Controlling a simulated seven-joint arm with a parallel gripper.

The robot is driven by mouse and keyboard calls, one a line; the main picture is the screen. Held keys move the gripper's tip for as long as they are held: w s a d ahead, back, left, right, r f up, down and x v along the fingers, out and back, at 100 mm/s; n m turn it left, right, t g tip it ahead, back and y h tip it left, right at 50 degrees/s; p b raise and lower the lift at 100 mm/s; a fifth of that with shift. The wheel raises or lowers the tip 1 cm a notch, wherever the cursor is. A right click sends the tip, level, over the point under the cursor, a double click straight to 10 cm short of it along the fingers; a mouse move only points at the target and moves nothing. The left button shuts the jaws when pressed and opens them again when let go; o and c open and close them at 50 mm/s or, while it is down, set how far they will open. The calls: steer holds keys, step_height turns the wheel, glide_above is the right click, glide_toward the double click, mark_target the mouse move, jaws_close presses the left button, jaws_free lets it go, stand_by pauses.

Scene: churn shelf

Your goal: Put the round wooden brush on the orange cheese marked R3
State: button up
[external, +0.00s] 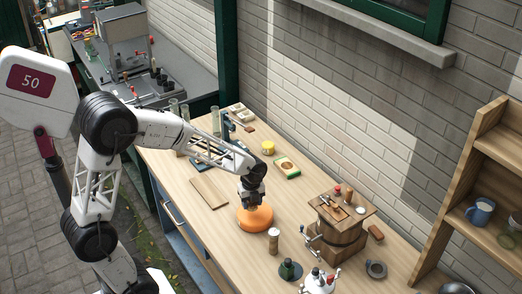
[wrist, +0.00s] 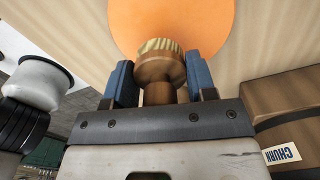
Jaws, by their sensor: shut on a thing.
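The orange cheese (external: 255,220) lies on the wooden table below my gripper (external: 252,203); no R3 mark is readable on it. It also fills the top middle of the wrist view (wrist: 205,22). The round wooden brush (wrist: 160,68), with pale bristles toward the cheese, is between the blue fingers of my gripper (wrist: 160,85), which are shut on it. In the external view the brush is mostly hidden by the gripper. The bristles overlap the cheese in the wrist view; I cannot tell whether they touch it.
A wooden churn (external: 338,238) with small items on its lid stands to the right. A cutting board (external: 209,192) lies to the left. A shelf (external: 480,165) with mugs is at the far right.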

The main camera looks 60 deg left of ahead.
mark_target(255, 206)
steer(key=shift+w+a, duration=0.1)
steer(key=shift+w, duration=0.7)
steer(key=shift+f, duration=0.1)
steer(key=shift+f, duration=1.7)
steer(key=shift+f, duration=0.1)
steer(key=o, duration=0.9)
step_height(255, 206, up, 12)
steer(key=shift+r, duration=0.1)
